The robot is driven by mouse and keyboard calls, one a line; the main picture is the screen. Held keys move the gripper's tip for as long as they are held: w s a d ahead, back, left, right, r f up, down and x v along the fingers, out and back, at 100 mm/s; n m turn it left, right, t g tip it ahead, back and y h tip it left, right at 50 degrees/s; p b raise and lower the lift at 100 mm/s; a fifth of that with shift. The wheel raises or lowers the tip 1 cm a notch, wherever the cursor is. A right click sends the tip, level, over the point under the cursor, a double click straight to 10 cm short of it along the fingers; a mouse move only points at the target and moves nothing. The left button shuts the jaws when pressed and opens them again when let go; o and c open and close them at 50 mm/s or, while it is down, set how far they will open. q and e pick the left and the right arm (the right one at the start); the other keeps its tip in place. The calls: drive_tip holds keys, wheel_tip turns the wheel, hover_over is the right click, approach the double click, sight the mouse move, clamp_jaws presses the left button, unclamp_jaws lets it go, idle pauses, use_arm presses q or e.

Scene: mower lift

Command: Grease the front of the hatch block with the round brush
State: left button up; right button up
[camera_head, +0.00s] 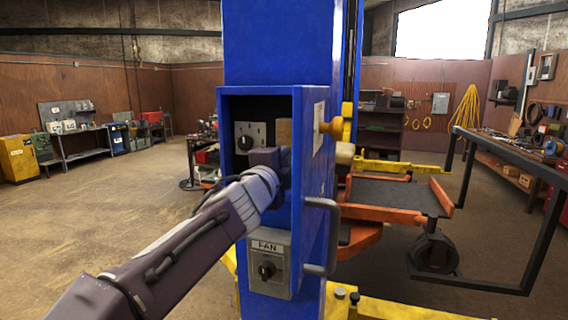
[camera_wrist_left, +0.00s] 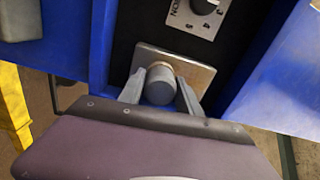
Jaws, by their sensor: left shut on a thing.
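My left gripper (camera_head: 283,162) reaches into the open recess of the blue post. In the left wrist view its two fingers (camera_wrist_left: 160,92) are closed on the sides of a short grey cylinder, which looks like the round brush (camera_wrist_left: 158,88). A tan ring shows at the brush's far end. Right behind it is a square, metallic hatch block (camera_wrist_left: 196,76) on the dark back of the recess. The block also shows as a tan patch (camera_head: 284,131) in the head view. I cannot tell whether the brush touches its front. My right gripper is not in view.
A switch plate with a black knob (camera_head: 245,142) sits left of the block in the recess. Blue side walls (camera_head: 307,130) border it closely. Below are a FAN switch box (camera_head: 268,268) and a grey handle (camera_head: 325,235). An orange-yellow knob (camera_head: 331,128) sticks out right.

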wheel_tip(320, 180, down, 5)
drive_tip(key=b, duration=0.4)
idle(0.3)
